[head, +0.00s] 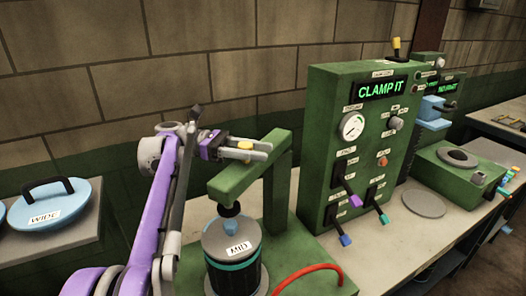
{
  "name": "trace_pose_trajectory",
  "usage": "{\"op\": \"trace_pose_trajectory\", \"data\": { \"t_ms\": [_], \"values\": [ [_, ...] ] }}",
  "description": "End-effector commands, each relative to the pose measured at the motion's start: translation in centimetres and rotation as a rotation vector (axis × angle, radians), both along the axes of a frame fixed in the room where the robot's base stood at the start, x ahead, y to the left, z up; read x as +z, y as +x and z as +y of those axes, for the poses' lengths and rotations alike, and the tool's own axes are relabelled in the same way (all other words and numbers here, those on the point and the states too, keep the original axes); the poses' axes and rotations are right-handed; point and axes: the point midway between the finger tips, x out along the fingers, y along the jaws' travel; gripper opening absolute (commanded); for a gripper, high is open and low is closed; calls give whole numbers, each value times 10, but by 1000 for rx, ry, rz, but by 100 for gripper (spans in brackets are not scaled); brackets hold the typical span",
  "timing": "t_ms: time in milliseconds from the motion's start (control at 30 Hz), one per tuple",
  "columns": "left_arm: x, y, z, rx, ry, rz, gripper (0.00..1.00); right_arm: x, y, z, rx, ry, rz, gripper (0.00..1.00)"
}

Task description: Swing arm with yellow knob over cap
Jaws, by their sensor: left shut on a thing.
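The green swing arm (235,178) reaches from its post (277,195) out above a dark cylinder (236,279) labelled MID. A dark screw foot (229,210) hangs under the arm's free end. It is above the grey cap (216,239) and its blue knob (231,224); I cannot tell whether they touch. The yellow knob (243,144) shows between the grey fingers of my left gripper (250,150), above the arm. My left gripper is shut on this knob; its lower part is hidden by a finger. My right gripper is out of view.
A green control panel (323,112) with a lit CLAMP IT display (381,88) and coloured levers stands to the right. A red hose (310,269) curves over the base. Blue lids (75,193) with black handles sit at left. A loose grey disc (424,204) lies at right.

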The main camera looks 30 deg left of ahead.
Motion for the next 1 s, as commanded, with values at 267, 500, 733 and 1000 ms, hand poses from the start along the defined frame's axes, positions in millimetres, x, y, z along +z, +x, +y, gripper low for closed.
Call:
{"op": "trace_pose_trajectory", "data": {
  "t_ms": [267, 500, 733, 1000],
  "values": [
    [0, 0, 2, -4, 0, 0, 0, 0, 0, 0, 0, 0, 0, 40],
    [1, 0, 2, -3, 0, 0, 60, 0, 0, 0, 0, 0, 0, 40],
    [0, 0, 2, -4, 0, 0, 72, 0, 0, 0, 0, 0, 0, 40],
    [0, 0, 1, -4, 0, 0, 72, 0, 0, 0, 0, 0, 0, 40]
  ]
}}
